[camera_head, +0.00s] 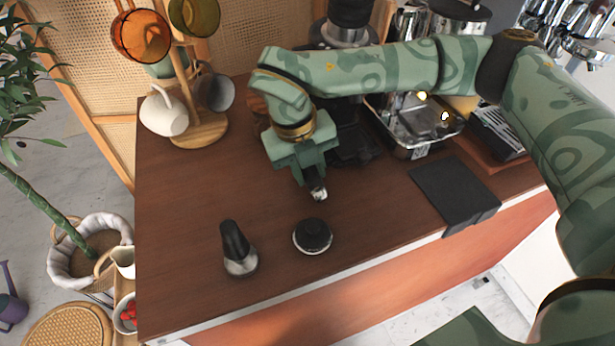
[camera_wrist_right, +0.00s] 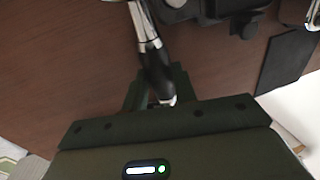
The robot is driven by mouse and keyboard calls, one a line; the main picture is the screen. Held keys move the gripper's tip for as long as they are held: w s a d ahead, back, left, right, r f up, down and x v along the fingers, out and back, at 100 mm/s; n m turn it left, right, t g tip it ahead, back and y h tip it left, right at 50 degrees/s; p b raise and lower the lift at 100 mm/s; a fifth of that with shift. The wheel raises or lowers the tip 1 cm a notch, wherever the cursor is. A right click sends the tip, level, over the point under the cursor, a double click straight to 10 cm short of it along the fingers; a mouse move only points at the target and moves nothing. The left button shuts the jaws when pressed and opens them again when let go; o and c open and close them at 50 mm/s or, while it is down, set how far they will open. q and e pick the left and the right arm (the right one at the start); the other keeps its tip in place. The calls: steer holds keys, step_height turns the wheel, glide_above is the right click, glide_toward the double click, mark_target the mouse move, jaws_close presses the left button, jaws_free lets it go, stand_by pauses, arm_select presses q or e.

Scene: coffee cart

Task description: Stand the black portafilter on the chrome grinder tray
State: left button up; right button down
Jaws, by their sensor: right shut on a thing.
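My right gripper (camera_head: 312,180) is above the counter left of centre, with its arm reaching in from the right. It is shut on the black portafilter. The portafilter's chrome end cap (camera_head: 318,193) pokes out below the jaws in the head view. In the right wrist view the black handle (camera_wrist_right: 156,72) lies between the fingers (camera_wrist_right: 155,92), its chrome neck running up out of the frame. The portafilter's head is hidden. A grinder with a black top (camera_head: 350,12) stands behind my arm, its dark base (camera_head: 356,150) just right of the gripper. My left gripper is not in view.
A black-handled tamper (camera_head: 238,250) and a round black-and-chrome piece (camera_head: 313,236) stand near the front. A black mat (camera_head: 455,193) hangs over the front edge. A mug tree (camera_head: 200,130) stands at back left.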

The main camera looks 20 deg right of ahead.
step_height(320, 180, down, 2)
steer(key=shift+a+f, duration=0.1)
steer(key=shift+f, duration=0.05)
steer(key=c, duration=1.1)
jaws_free()
